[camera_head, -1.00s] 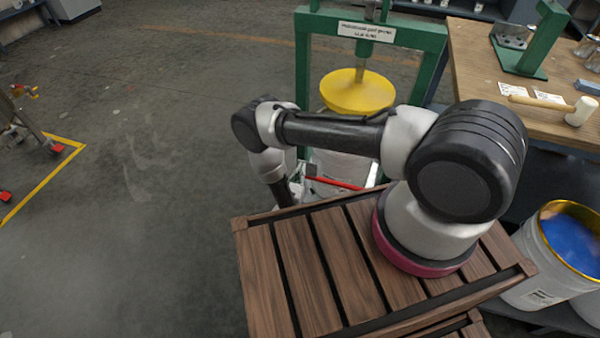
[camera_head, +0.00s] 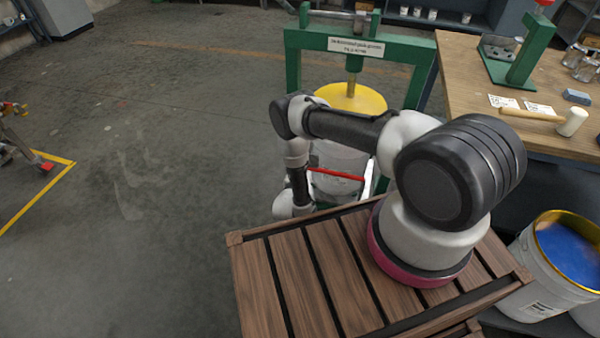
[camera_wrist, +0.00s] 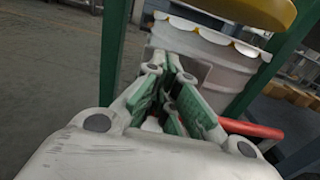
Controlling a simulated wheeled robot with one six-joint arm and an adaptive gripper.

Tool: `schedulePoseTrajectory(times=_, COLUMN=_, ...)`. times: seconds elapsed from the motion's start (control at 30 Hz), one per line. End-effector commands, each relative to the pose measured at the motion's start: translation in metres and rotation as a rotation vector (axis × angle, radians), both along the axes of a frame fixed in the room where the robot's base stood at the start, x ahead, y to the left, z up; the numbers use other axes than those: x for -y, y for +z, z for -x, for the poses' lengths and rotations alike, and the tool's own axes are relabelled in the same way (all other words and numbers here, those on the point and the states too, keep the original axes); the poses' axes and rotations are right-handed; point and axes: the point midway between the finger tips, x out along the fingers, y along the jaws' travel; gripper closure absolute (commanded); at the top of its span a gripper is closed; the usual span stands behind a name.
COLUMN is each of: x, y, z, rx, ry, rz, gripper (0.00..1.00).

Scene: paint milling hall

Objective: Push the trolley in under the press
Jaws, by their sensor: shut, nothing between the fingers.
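The green press (camera_head: 418,62) stands ahead, with its yellow round plate (camera_head: 352,96) over a pale bucket (camera_head: 340,158). A red bar (camera_head: 335,175), seemingly the trolley's handle, crosses in front of the bucket. The trolley's deck and wheels are hidden behind my arm and wooden-slatted body. In the wrist view my gripper (camera_wrist: 172,72) is shut and empty, its green-padded fingers pointing at the bucket (camera_wrist: 205,62). The red bar (camera_wrist: 252,129) is right of the fingers there. I cannot tell whether the fingertips touch the bucket. The yellow plate (camera_wrist: 262,12) overhangs its rim.
A wooden bench (camera_head: 465,75) with a white-headed mallet (camera_head: 570,121) and a green stand (camera_head: 528,50) is at the right. A bucket of blue paint (camera_head: 565,250) stands near me. Yellow floor tape (camera_head: 40,200) marks the left; the floor between is clear.

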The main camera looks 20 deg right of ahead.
Motion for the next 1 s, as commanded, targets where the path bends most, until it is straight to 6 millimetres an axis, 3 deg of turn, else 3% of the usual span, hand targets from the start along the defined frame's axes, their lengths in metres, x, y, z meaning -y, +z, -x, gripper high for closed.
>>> schedulePoseTrajectory(times=0.23, x=0.014, y=0.0, z=-0.021, rx=0.001, ry=0.0, rz=-0.001, gripper=1.0)
schedulePoseTrajectory(times=0.7, x=0.017, y=0.001, z=-0.027, rx=0.002, ry=-0.003, rz=-0.003, gripper=1.0)
schedulePoseTrajectory(times=0.87, x=0.013, y=0.001, z=-0.022, rx=0.003, ry=-0.002, rz=-0.004, gripper=1.0)
schedulePoseTrajectory(times=1.0, x=-0.001, y=0.001, z=-0.002, rx=0.0, ry=0.004, rz=-0.001, gripper=1.0)
